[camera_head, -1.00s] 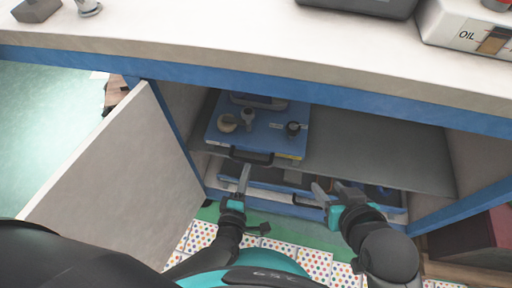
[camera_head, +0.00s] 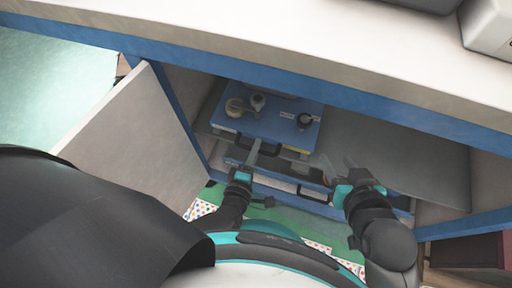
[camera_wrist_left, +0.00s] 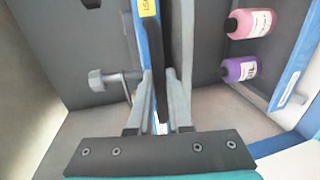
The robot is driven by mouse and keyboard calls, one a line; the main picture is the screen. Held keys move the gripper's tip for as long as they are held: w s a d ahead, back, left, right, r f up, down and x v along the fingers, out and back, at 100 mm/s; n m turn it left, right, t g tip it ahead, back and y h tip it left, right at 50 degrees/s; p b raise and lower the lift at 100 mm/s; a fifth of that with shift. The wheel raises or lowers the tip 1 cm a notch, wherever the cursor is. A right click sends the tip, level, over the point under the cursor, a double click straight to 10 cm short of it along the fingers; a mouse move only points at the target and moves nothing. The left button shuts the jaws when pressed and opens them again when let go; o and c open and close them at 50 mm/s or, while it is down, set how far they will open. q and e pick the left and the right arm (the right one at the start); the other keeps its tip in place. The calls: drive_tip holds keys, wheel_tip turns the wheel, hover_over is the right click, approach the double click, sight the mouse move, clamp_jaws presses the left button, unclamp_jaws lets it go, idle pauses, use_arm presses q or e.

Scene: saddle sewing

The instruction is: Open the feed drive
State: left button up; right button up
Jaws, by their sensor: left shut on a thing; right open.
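The feed drive looks to be the blue box (camera_head: 277,120) with round knobs on top, on the shelf inside the open cabinet. A black handle (camera_head: 286,151) is on its front edge. My left gripper (camera_head: 255,147) is at this handle and is shut on it. In the left wrist view, the fingers (camera_wrist_left: 162,88) close around the dark handle (camera_wrist_left: 183,35) beside the box's blue edge (camera_wrist_left: 149,48). The fingers hide part of the grip. My right gripper (camera_head: 338,164) is open and empty, to the right of the box, above the lower drawer.
A blue-fronted drawer (camera_head: 275,183) with a handle is below the box. The cabinet door (camera_head: 140,140) stands open at left, and a white worktop (camera_head: 250,45) overhangs above. The left wrist view shows a pink bottle (camera_wrist_left: 250,23) and a purple bottle (camera_wrist_left: 240,69).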

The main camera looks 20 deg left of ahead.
use_arm(q)
clamp_jaws()
idle(1.0)
drive_tip(key=shift+s, duration=0.1)
